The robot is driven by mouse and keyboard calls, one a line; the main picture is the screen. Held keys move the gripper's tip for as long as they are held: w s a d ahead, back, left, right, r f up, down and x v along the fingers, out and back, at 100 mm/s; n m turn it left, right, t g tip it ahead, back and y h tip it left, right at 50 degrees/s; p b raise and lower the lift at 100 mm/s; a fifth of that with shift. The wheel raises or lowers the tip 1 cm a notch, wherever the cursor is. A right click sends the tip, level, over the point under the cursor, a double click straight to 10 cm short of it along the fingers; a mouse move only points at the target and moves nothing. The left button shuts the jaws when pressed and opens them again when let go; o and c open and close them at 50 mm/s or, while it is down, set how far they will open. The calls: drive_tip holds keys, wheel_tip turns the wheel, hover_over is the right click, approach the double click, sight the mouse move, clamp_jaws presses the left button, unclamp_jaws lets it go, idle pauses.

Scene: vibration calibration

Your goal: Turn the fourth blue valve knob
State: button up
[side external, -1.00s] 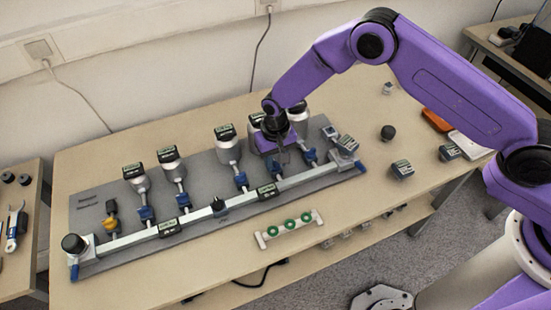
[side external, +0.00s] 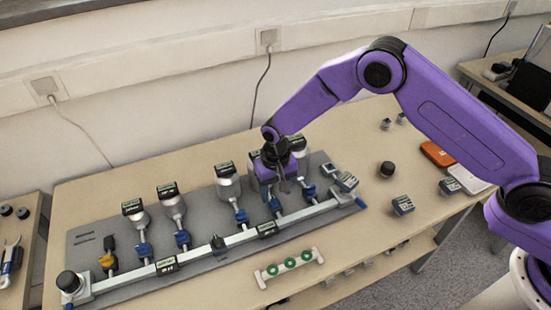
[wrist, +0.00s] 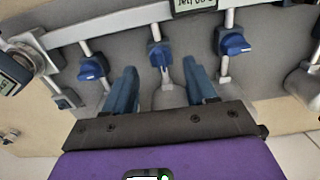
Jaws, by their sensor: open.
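Several blue valve knobs stand in a row along the metal rail (side external: 200,250). The fourth blue knob from the left (side external: 275,204) is just below my gripper (side external: 284,186) in the side view. In the wrist view this knob (wrist: 160,53) lies between and slightly beyond the two blue fingertips of my gripper (wrist: 163,76). My gripper is open and empty, and its fingers do not appear to touch the knob. The third knob (side external: 240,216) and fifth knob (side external: 309,191) are on either side; they also show in the wrist view as the right knob (wrist: 233,43) and left knob (wrist: 92,68).
Grey cylinders with dark-topped gauges (side external: 227,180) rise behind the knobs, close to my gripper. A white stand with green rings (side external: 289,264) is in front of the rail. A black knob (side external: 386,169) and small gauge blocks (side external: 403,205) lie to the right on the table.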

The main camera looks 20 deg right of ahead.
sight(276, 201)
wheel_tip(276, 201, up, 14)
idle(0.4)
drive_tip(key=shift+r, duration=0.1)
idle(0.3)
drive_tip(key=s+d+r+n, duration=0.3)
drive_tip(key=s+d+r, duration=0.15)
drive_tip(key=s, duration=0.25)
drive_tip(key=s+d+r+n, duration=0.3)
drive_tip(key=s+d+r, duration=0.15)
drive_tip(key=s, duration=0.25)
drive_tip(key=s+d+n, duration=0.6)
drive_tip(key=s+d, duration=1.1)
drive_tip(key=s, duration=0.1)
drive_tip(key=shift+s+n, duration=0.4)
drive_tip(key=shift+r, duration=0.1)
idle(1.2)
